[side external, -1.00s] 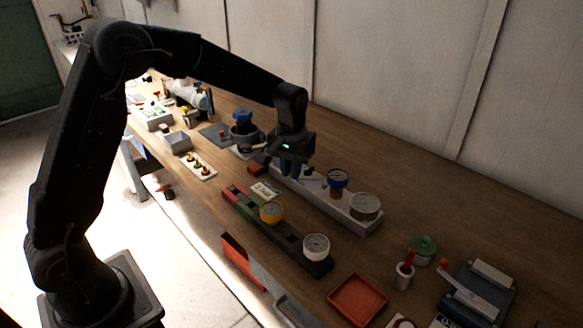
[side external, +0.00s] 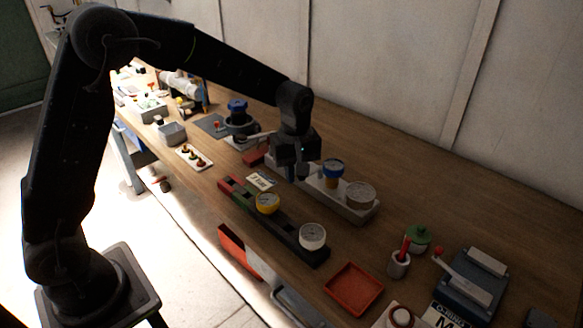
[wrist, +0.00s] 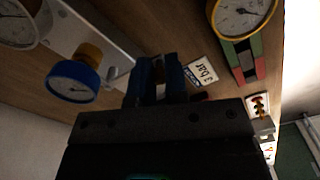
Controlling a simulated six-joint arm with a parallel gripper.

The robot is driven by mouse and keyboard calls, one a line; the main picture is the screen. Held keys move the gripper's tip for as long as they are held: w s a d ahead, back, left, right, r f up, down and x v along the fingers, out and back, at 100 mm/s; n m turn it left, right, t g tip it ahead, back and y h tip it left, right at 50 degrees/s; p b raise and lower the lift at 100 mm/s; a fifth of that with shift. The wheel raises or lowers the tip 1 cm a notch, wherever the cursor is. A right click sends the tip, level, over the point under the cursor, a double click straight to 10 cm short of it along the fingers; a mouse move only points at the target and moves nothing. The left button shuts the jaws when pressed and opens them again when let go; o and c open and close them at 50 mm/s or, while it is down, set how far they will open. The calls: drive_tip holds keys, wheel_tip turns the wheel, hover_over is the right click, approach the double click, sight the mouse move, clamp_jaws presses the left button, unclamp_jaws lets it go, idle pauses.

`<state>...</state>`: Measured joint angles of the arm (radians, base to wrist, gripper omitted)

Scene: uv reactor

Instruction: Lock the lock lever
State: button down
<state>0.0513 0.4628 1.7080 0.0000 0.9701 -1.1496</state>
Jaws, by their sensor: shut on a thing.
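A light grey manifold bar (side external: 343,205) lies on the bench with a blue-rimmed gauge (side external: 333,167) on a yellow stem. My gripper (side external: 303,173) is low over the bar's far-left part, pointing down, left of that gauge. In the wrist view, its blue fingers (wrist: 160,75) are shut on a narrow pale piece between them, which looks like the lock lever (wrist: 159,66). Most of that piece is hidden by the fingers. A grey metal part (wrist: 121,82) shows beside the fingers, toward the blue gauge (wrist: 73,80); I cannot tell whether it belongs to the lever.
A white gauge (side external: 360,195) stands on the bar's near end. A dark rack (side external: 285,235) with a yellow gauge (side external: 268,203) and a white gauge (side external: 312,237) lies in front. A "3 bar" card (side external: 261,181) lies between. A red tray (side external: 353,288) is nearer right.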

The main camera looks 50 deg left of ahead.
drive_tip(key=shift+d+n, duration=0.35)
drive_tip(key=shift+n, duration=0.15)
drive_tip(key=c, duration=1.1)
unclamp_jaws()
wheel_tip(320, 180, up, 14)
drive_tip(key=shift+f, duration=0.1)
